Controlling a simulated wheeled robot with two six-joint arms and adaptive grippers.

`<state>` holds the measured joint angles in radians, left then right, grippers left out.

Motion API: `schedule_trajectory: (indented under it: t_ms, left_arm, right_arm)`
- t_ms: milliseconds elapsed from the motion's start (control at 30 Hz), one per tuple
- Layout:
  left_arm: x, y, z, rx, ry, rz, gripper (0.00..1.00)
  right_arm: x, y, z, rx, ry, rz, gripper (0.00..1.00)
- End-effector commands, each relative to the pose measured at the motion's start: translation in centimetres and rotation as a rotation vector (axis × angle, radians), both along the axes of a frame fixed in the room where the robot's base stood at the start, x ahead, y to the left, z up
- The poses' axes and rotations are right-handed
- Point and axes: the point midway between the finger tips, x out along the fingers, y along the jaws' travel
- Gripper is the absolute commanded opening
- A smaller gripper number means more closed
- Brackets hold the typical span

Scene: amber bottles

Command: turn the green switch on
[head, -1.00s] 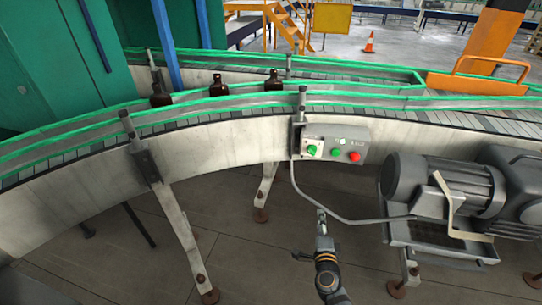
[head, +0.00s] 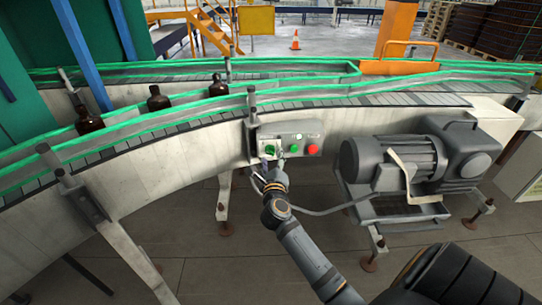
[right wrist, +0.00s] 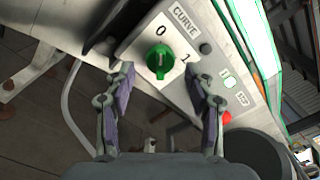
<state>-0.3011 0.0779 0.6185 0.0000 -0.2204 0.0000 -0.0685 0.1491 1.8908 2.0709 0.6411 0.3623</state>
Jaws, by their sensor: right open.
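The green switch (right wrist: 160,58) is a round knob on a white plate marked 0 and 1, under the label CURVE. In the head view the green switch (head: 270,149) is at the left of the grey control box (head: 300,133) on the conveyor's side. My right gripper (head: 265,172) is just below and in front of the box. In the right wrist view the right gripper (right wrist: 165,85) is open, its two fingers either side of the knob's lower part in the picture. I cannot tell whether they touch it. My left gripper is not in view.
A green button (head: 293,148) and a red button (head: 312,149) sit right of the switch. A grey motor (head: 395,165) stands right of the box. Several amber bottles (head: 158,100) stand on the conveyor. A cable hangs below the box.

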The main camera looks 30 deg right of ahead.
Motion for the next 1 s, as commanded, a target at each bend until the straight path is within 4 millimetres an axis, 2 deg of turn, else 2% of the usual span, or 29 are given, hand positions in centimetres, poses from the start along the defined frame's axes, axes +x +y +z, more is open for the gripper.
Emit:
schedule_trajectory:
  t_ms: [133, 433, 800, 1000]
  left_arm:
    - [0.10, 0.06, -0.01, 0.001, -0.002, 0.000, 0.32]
    - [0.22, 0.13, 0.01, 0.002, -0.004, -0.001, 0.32]
    - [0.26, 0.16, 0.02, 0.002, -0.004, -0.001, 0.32]
    - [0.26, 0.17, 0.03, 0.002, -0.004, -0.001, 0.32]
  right_arm:
    - [1.15, -0.70, -0.02, 0.000, 0.000, 0.000, 0.55]
    - [1.35, -0.82, -0.03, 0.000, 0.001, 0.001, 0.53]
    - [1.33, -0.80, -0.05, 0.000, 0.001, 0.001, 0.03]
    - [1.32, -0.79, -0.07, 0.010, -0.005, 0.001, 0.01]
